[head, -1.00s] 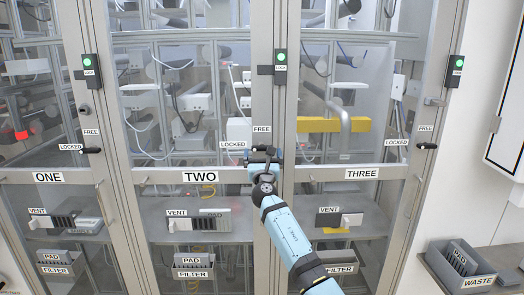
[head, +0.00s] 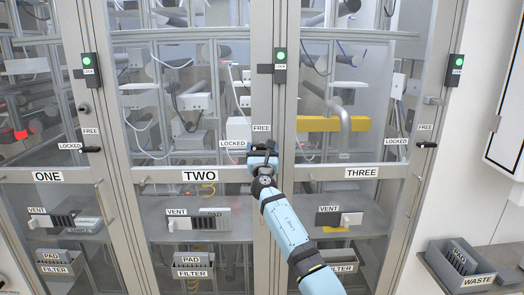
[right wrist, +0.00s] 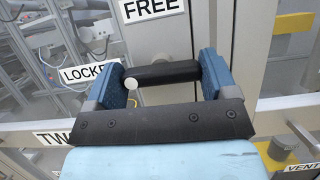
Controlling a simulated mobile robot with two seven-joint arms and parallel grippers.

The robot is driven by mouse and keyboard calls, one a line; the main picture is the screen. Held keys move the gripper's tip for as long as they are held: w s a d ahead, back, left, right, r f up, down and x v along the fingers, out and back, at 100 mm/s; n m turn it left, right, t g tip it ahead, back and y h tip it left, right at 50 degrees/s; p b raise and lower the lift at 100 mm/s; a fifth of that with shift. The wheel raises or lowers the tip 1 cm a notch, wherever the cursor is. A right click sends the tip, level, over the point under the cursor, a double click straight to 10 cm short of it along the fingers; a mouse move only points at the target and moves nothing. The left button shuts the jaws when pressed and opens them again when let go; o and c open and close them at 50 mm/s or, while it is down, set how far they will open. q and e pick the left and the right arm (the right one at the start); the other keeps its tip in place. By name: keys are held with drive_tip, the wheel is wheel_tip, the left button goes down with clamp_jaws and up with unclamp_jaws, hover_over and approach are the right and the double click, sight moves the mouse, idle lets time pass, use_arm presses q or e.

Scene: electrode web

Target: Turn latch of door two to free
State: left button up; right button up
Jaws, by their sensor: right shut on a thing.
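The latch of door two shows in the right wrist view as a black bar (right wrist: 162,73) with a pale round end at its left. It lies roughly level, with the LOCKED label (right wrist: 90,71) to its left and the FREE label (right wrist: 152,9) above. My right gripper (right wrist: 166,84) is shut on the latch, with a blue finger at each end of the bar. In the head view my right gripper (head: 262,158) is at the frame post right of door two and hides most of the latch. My left gripper is not in view.
Door one's latch (head: 90,150) and door three's latch (head: 427,145) are on either side. The lock box (head: 280,66) above shows a green light. A waste bin (head: 462,270) stands at the lower right.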

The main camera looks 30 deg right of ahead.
drive_tip(key=shift+f+m+g+h+b, duration=0.15)
drive_tip(key=shift+m+g+h+b, duration=0.3)
drive_tip(key=shift+m+b, duration=0.45)
drive_tip(key=shift+f+m+g+h+b, duration=0.1)
drive_tip(key=shift+m+g+h+b, duration=0.4)
drive_tip(key=shift+m, duration=0.7)
drive_tip(key=m+g+b, duration=0.1)
drive_tip(key=m, duration=0.1)
drive_tip(key=m+h+b, duration=0.1)
drive_tip(key=m+b, duration=0.1)
drive_tip(key=m, duration=0.1)
drive_tip(key=shift+r+g, duration=0.1)
drive_tip(key=shift+g, duration=0.25)
drive_tip(key=m+g+b, duration=0.1)
drive_tip(key=m, duration=0.2)
drive_tip(key=m+g+b, duration=0.1)
drive_tip(key=m, duration=0.3)
drive_tip(key=shift+a+r+g+h, duration=0.1)
drive_tip(key=shift+r+g+h, duration=0.05)
drive_tip(key=shift+g+h, duration=0.25)
drive_tip(key=m+g, duration=0.1)
drive_tip(key=m, duration=0.1)
drive_tip(key=m+g+y, duration=0.1)
drive_tip(key=m, duration=0.2)
drive_tip(key=shift+r, duration=0.1)
drive_tip(key=shift+m, duration=0.4)
